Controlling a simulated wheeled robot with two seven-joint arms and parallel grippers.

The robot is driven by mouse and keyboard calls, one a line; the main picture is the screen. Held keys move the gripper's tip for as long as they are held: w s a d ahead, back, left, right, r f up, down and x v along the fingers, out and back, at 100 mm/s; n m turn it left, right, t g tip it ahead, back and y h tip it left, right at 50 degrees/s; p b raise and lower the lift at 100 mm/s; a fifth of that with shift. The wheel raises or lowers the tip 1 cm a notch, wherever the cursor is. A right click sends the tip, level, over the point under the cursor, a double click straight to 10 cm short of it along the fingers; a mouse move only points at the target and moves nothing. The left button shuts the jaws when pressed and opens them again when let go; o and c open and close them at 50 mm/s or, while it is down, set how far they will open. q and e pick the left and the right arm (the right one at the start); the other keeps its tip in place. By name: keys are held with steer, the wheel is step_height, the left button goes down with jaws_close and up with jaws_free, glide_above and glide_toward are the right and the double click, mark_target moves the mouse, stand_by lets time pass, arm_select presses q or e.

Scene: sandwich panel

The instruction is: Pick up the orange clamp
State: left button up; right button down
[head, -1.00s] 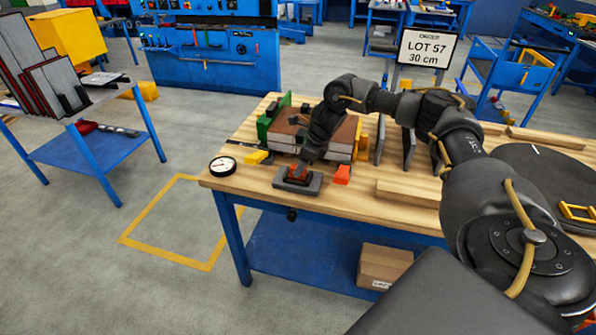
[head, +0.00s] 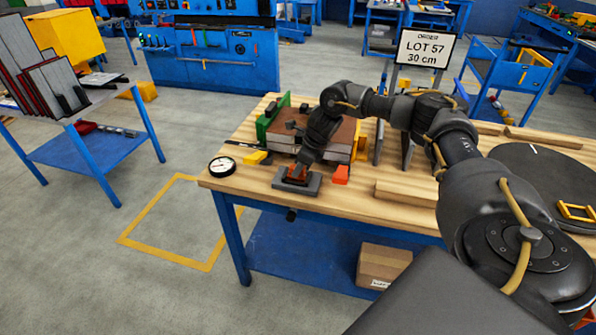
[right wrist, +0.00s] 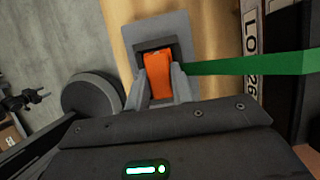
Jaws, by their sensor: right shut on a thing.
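The orange clamp (right wrist: 158,75) sits in a dark grey holder (head: 312,187) at the front edge of the wooden workbench. In the head view the gripper mostly covers the clamp. My right gripper (head: 298,172) reaches down over the holder from the right. In the right wrist view its two grey fingers (right wrist: 160,84) stand on either side of the clamp and are shut on it. The clamp is still in the holder's dark recess. My left gripper is not in view.
A round gauge (head: 222,166) lies left of the holder, with a yellow block (head: 256,157) behind it. An orange-red block (head: 341,174) stands close on the right. Brown-topped panels (head: 340,140) with green and yellow stops lie behind. A wooden bar (head: 405,193) lies further right.

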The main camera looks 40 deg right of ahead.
steer(key=shift+r, duration=0.1)
steer(key=shift+r, duration=0.25)
step_height(320, 180, up, 2)
steer(key=shift+w+r+b, duration=0.1)
steer(key=shift+b, duration=0.7)
steer(key=s+a+r+p, duration=0.2)
steer(key=s+a+r, duration=0.2)
steer(key=r, duration=0.3)
steer(key=s+a+r+p, duration=0.3)
steer(key=s+a+r, duration=0.2)
steer(key=s+r, duration=0.2)
steer(key=shift+r, duration=0.6)
